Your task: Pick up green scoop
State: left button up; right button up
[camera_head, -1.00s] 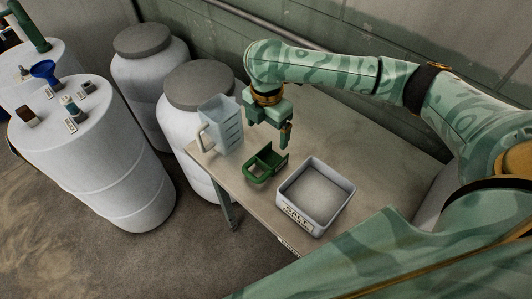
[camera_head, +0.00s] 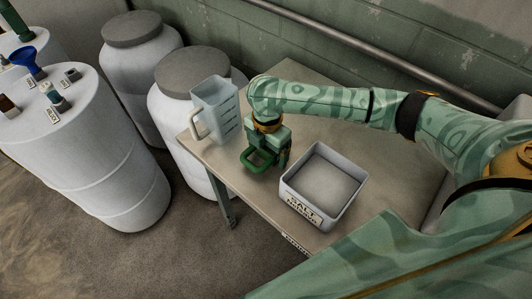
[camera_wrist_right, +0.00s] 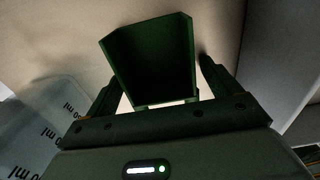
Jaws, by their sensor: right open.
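The green scoop (camera_head: 257,164) lies on the table between the clear measuring jug and the salt bin. My right gripper (camera_head: 268,160) is low over it and hides part of it in the head view. In the right wrist view the scoop (camera_wrist_right: 150,62) shows between the two spread fingers of the right gripper (camera_wrist_right: 157,85), with its open hollow tilted toward the camera. A gap shows at the right finger; contact at the left finger is unclear. My left gripper is not in view.
The clear measuring jug (camera_head: 216,108) stands close left of the right gripper, near the table's edge. The salt bin (camera_head: 306,206) stands close on the right. The table (camera_head: 400,155) is clear behind the bin. White barrels (camera_head: 100,150) stand beyond the table's left end.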

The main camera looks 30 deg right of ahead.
jog(key=shift+r, duration=0.2)
jog(key=c, duration=1.1)
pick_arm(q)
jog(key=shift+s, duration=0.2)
pick_arm(e)
jog(key=shift+c, duration=0.2)
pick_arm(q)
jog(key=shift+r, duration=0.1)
